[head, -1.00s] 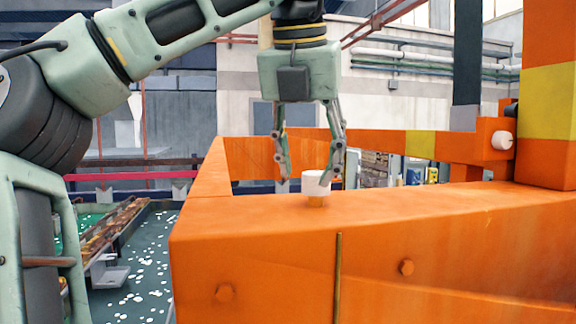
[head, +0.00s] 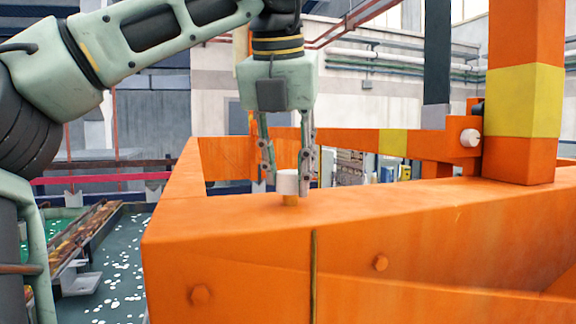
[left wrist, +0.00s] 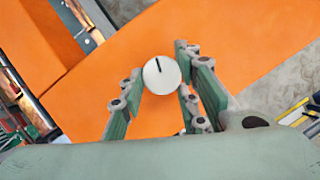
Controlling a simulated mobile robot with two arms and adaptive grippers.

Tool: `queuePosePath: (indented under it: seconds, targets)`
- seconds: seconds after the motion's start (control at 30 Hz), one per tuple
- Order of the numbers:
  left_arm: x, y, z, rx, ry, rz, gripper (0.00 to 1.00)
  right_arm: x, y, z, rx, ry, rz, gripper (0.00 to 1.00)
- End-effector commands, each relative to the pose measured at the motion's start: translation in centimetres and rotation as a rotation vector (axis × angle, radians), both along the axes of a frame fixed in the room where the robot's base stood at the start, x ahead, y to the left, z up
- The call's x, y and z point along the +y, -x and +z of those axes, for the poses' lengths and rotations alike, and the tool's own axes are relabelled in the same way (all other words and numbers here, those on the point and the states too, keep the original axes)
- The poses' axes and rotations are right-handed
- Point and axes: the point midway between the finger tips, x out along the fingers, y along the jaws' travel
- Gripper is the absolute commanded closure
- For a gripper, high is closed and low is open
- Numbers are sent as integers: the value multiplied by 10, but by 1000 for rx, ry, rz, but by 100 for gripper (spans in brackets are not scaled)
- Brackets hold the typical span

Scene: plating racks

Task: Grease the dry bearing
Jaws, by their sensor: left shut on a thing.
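My left gripper (head: 288,186) points down from above and is shut on the white cap, a finger on each side. In the left wrist view the cap (left wrist: 161,75) shows from above as a white disc with a dark line on it, between the fingers. A white cylinder (head: 470,138) sticks out beside the orange post; I cannot tell whether it is a bearing. My right gripper is not in view.
An orange post with a yellow band (head: 522,100) rises at the right. A dark green surface with white specks (head: 110,262) lies at the lower left, with a brown rail (head: 85,232). The beam top right of the cap is clear.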

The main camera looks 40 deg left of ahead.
Motion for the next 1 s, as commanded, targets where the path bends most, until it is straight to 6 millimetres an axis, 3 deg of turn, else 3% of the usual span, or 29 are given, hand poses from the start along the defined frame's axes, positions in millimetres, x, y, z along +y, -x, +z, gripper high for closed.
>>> queuePosePath:
  seconds: [0.37, 1.0]
  targets:
    - [3, 0, 1, -5, -1, -109, 96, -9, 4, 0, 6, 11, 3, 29]
    - [8, -3, 2, -9, -1, -681, 96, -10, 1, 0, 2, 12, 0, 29]
